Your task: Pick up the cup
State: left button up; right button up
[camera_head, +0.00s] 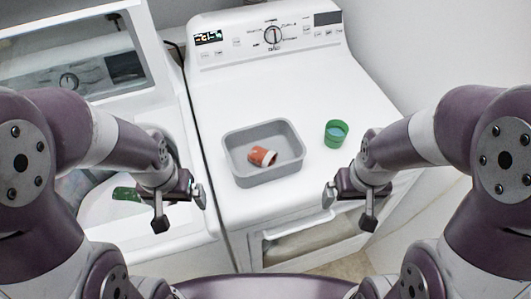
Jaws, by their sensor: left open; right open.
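An orange-red cup with a white rim (262,157) lies on its side inside a grey bin (236,172) on top of a white appliance. A green cup with a bluish inside (336,134) stands upright on the same top, to the right of the bin. My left gripper (182,212) is open and empty, to the left of the bin and nearer to me. My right gripper (348,208) is open and empty, below the green cup in the picture and apart from it.
The white appliance top (300,95) is clear behind the bin, up to a control panel with a dial (272,35). A second white appliance (125,95) with a raised lid stands on the left. A green item (126,194) shows partly behind my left arm.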

aim_at(336, 131)
jog(key=l+z, duration=0.35)
jog(key=i+l+z, duration=0.1)
jog(key=l+z, duration=0.25)
jog(key=i+l+z, duration=0.1)
jog(key=l+z, duration=0.25)
